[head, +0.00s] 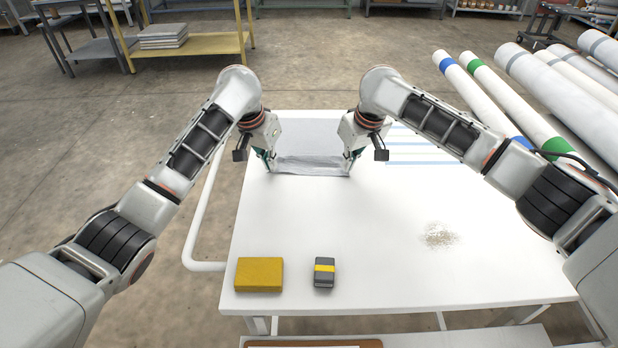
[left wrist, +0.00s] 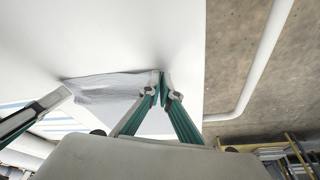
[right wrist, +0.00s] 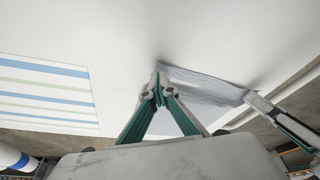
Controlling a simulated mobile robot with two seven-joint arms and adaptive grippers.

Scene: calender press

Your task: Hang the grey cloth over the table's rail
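The grey cloth (head: 312,163) lies on the white table (head: 330,230) near its far left part, its near edge bunched between my two grippers. My left gripper (head: 270,167) is at the cloth's near left corner; in the left wrist view its fingertips (left wrist: 163,82) are closed together on the corner of the cloth (left wrist: 105,88). My right gripper (head: 350,168) is at the near right corner; in the right wrist view its fingertips (right wrist: 157,85) are closed on the cloth (right wrist: 200,85). The table's white rail (head: 199,205) runs along its left side, apart from the cloth.
A yellow block (head: 259,275) and a grey block with a yellow band (head: 324,272) stand at the table's near left. A pale speckled patch (head: 439,235) is on the right. A striped cloth (head: 425,146) lies right of my right gripper. The table's middle is clear.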

